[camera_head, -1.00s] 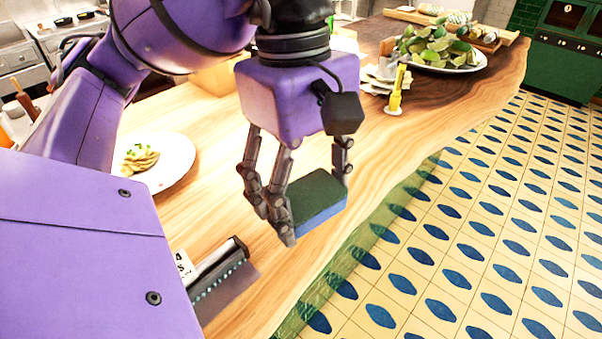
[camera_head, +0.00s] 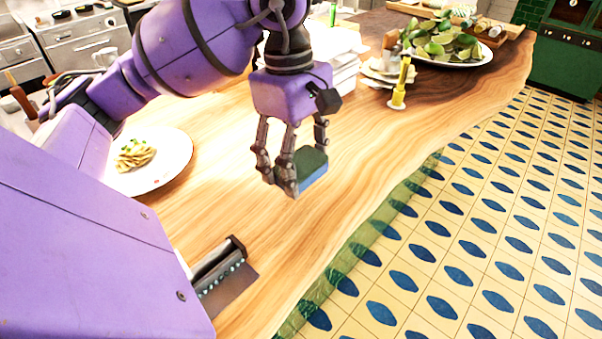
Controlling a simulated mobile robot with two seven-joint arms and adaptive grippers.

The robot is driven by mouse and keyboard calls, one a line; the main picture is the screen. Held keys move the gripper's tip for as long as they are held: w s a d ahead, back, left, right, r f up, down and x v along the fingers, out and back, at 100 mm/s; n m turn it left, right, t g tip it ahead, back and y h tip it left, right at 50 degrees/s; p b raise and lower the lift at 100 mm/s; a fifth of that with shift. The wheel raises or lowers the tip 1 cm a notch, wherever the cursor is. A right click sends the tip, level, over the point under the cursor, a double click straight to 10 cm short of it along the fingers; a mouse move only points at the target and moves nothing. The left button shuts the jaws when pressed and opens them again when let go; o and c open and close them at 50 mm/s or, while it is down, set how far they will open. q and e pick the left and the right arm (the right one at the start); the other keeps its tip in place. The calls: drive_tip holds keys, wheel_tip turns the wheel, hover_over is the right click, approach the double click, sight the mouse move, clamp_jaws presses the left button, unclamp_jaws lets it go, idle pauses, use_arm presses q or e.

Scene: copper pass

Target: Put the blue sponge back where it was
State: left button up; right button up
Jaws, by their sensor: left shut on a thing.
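The blue sponge (camera_head: 314,176), with a dark green top face, is held in my left gripper (camera_head: 302,170). The gripper's dark fingers are shut on it from both sides and hide part of it. The sponge is over the wooden counter (camera_head: 220,222), near its wavy front edge; I cannot tell for sure how high above the wood it is. My right gripper is not in view.
A white plate with food (camera_head: 150,178) stands at the left. A dark-handled scraper (camera_head: 222,272) lies near the front edge. A yellow bottle (camera_head: 401,85), stacked small plates (camera_head: 385,70) and a platter of green leaves and limes (camera_head: 440,45) stand further back. Bare wood lies between.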

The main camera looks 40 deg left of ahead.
sight(301, 176)
use_arm(q)
drive_tip(key=shift+w+a+f, duration=0.15)
drive_tip(key=shift+w+f, duration=0.05)
drive_tip(key=shift+f, duration=0.05)
drive_tip(key=shift+w+a+f, duration=0.1)
drive_tip(key=shift+f, duration=0.8)
drive_tip(key=shift+w+a+f, duration=0.1)
drive_tip(key=shift+f, duration=0.8)
drive_tip(key=shift+f, duration=0.25)
drive_tip(key=o, duration=0.7)
drive_tip(key=shift+r, duration=0.1)
drive_tip(key=shift+o, duration=0.2)
drive_tip(key=r, duration=0.4)
drive_tip(key=a+r, duration=0.1)
drive_tip(key=r, duration=0.7)
drive_tip(key=shift+a+r, duration=0.1)
drive_tip(key=shift+a, duration=0.05)
